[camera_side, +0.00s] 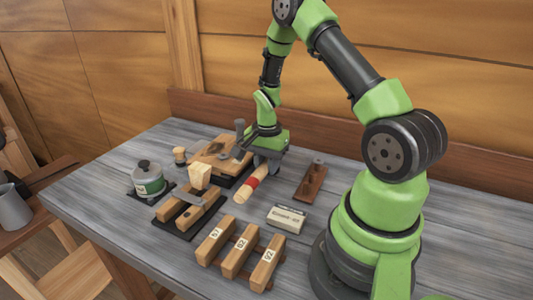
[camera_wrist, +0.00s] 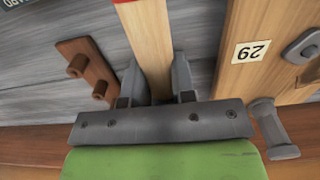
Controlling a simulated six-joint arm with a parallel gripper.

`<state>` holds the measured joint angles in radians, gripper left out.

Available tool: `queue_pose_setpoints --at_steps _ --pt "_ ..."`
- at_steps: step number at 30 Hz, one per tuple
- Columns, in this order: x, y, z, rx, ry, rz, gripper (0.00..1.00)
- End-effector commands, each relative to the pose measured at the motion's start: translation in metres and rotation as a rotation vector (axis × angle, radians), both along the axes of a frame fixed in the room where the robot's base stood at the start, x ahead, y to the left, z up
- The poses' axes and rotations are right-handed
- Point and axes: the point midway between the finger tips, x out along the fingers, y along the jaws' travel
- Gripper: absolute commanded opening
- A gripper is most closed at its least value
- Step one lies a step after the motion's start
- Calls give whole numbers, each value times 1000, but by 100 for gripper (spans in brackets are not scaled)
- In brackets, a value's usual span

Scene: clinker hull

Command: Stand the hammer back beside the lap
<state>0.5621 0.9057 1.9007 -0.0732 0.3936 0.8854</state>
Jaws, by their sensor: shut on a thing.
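My gripper (camera_side: 265,163) is shut on a pale wooden handle with a red band (camera_side: 247,188), which I take to be the hammer. In the side view the handle slants toward the front left, low over the table; whether it touches the table I cannot tell. No hammer head shows clearly. In the wrist view the handle (camera_wrist: 148,45) runs up between the two fingers (camera_wrist: 153,80), and the red band is at the top edge. The lap, overlapped wooden planks (camera_side: 212,149) with a grey clamp (camera_side: 240,133), lies just left of my gripper. A labelled plank (camera_wrist: 252,70) shows at right.
A brown pegged strip (camera_side: 311,183) lies right of the gripper. In front are a pale labelled box (camera_side: 286,218) and labelled wooden blocks (camera_side: 240,252). A bar (camera_side: 186,213) with a pale block (camera_side: 199,176) and a green-labelled pot (camera_side: 148,183) stand left.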

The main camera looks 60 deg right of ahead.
Motion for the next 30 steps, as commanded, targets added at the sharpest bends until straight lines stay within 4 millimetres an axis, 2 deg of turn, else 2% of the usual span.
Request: queue_pose_setpoints --at_steps 30 --pt "0 0 -14 -1 -1 1 0"
